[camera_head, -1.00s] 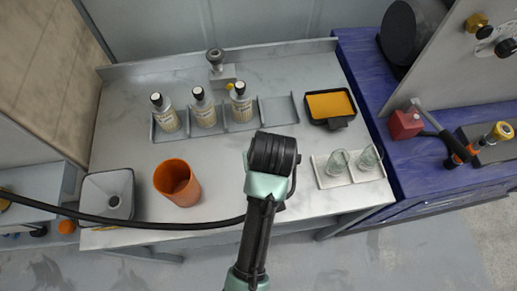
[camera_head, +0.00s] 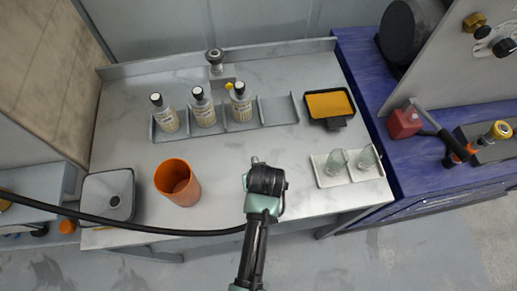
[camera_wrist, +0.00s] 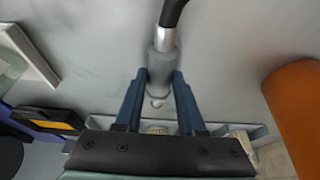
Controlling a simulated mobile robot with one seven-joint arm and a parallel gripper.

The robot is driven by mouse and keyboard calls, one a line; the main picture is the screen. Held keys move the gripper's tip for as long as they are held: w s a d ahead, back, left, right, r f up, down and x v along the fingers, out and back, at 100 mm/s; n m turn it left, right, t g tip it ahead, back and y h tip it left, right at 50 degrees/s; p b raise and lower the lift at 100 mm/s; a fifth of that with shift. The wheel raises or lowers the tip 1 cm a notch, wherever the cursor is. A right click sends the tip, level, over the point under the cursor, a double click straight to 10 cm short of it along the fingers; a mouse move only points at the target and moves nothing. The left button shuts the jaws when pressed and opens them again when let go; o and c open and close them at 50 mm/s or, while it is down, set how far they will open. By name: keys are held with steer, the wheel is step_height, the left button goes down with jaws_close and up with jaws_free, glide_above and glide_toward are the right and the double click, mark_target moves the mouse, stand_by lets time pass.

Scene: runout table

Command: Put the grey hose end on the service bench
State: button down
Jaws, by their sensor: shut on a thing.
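The grey hose end (camera_wrist: 159,68) is between the two blue fingers of my gripper (camera_wrist: 161,74), which is shut on it in the wrist view. A bright metal collar and a black hose (camera_wrist: 172,12) lead off it. In the head view my gripper (camera_head: 258,170) is over the pale grey-topped bench (camera_head: 225,160), right of its middle, and mostly hides the hose end. The black hose (camera_head: 150,231) runs from the left edge to my gripper. A blue bench (camera_head: 365,75) stands at the right. I cannot tell which one is the service bench.
A rack holds several bottles (camera_head: 203,107) at the back. An orange cup (camera_head: 177,182) and a grey square container (camera_head: 107,198) stand left. A yellow-topped tray (camera_head: 330,104) and a white tray with two glasses (camera_head: 345,179) are right. Bare bench lies between cup and gripper.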

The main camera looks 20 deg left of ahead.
steer(key=shift+f, duration=0.15)
steer(key=c, duration=0.5)
jaws_free()
